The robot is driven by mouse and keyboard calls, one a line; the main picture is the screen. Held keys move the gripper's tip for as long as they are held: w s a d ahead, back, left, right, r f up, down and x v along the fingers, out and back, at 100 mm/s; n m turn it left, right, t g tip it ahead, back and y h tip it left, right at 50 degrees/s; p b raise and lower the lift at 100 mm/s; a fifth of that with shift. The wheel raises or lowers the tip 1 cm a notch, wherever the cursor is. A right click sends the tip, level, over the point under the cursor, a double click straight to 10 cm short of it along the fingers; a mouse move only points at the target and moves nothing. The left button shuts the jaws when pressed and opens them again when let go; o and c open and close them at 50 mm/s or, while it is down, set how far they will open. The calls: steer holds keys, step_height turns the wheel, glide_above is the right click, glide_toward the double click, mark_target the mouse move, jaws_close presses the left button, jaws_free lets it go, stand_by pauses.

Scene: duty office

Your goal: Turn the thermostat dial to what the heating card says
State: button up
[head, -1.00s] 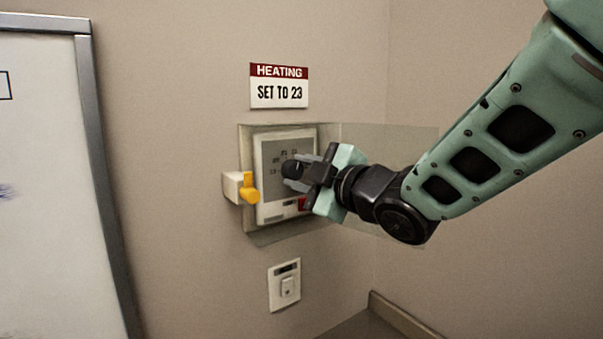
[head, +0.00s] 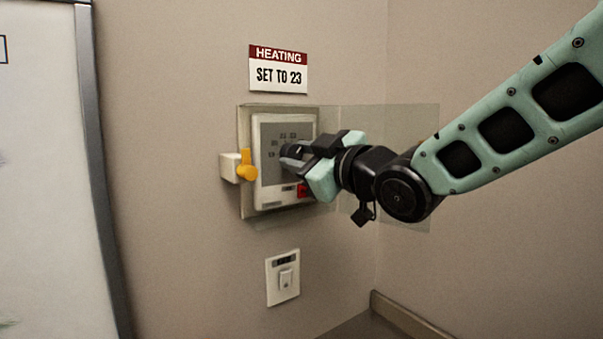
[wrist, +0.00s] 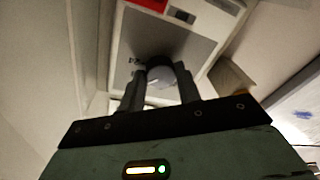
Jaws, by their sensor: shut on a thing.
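The heating card (head: 278,69) on the wall reads "HEATING, SET TO 23". Below it is the white thermostat (head: 266,185) with a grey face and a red patch at its lower right. Its dark round dial (wrist: 160,72) shows between my fingers in the wrist view, with a pale mark on it. My gripper (head: 292,154) is shut on the dial, one finger on each side. The fingers hide much of the dial in the head view. Small numbers surround the dial, but I cannot tell which one it points to.
A yellow lever (head: 245,150) on a cream block stands upright left of the thermostat. A clear panel (head: 410,130) stands open to the right, behind my arm. A wall switch (head: 283,278) is below. A whiteboard (head: 40,170) is at the left.

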steer(key=shift+f+m+b, duration=0.1)
steer(key=shift+m+b, duration=0.8)
steer(key=shift+m, duration=0.1)
steer(key=o, duration=1)
steer(key=shift+s, duration=0.1)
